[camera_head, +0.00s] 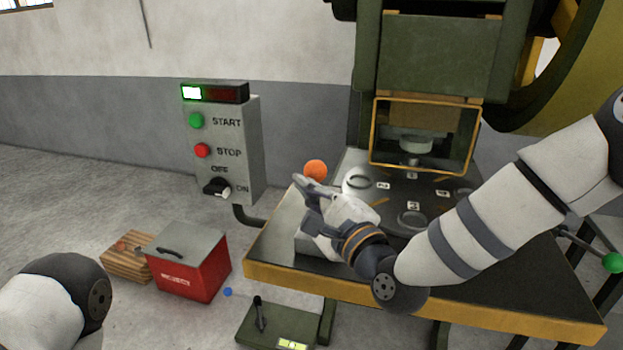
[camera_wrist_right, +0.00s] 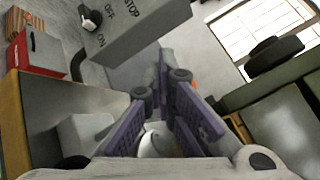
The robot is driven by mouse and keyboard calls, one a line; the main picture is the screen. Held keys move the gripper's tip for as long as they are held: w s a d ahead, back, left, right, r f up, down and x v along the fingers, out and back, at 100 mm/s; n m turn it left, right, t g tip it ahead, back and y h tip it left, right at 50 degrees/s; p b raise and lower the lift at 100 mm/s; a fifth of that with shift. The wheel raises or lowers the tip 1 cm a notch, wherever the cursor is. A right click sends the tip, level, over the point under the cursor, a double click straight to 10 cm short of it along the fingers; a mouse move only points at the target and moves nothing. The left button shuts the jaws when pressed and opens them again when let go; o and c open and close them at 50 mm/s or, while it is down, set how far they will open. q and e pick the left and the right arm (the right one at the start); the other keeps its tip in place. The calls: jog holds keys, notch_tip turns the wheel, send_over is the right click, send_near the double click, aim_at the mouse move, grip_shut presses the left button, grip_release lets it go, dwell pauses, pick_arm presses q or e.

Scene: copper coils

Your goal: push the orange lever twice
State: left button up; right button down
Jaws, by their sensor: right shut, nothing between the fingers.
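The orange lever shows as a round orange knob (camera_head: 315,170) at the left back of the press table. In the right wrist view only a small orange patch (camera_wrist_right: 194,85) shows behind the fingers. The lever's shaft is hidden. My right gripper (camera_head: 302,187) is just in front of and left of the knob in the head view; I cannot tell whether they touch. It is shut and empty, and its purple fingers show in the wrist view (camera_wrist_right: 163,88). My left arm enters at the lower left, with its gripper out of view.
The press table (camera_head: 520,300) lies under my right arm. A control box (camera_head: 232,150) stands behind left. A red toolbox (camera_head: 190,265), a green pedal box (camera_head: 275,325) and a green-knobbed lever (camera_head: 613,263) are nearby. The press frame (camera_head: 440,55) rises behind.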

pick_arm(q)
jog(key=shift+w+r, duration=0.2)
pick_arm(e)
jog(key=shift+s+a+f, duration=0.1)
jog(key=shift+s+a, duration=0.05)
jog(key=shift+s, duration=0.3)
jog(key=shift+s+a+f, duration=0.1)
jog(key=shift+s+a, duration=0.05)
jog(key=shift+s, duration=0.25)
pick_arm(q)
jog(key=shift+w+r+t+p, duration=0.3)
jog(key=shift+w+r+p, duration=0.2)
jog(key=shift+p, duration=0.05)
pick_arm(e)
jog(key=s, duration=0.1)
jog(key=s+a, duration=0.1)
jog(key=s, duration=0.1)
jog(key=s+f, duration=0.1)
jog(key=shift+s+a, duration=0.25)
jog(key=shift+s, duration=0.05)
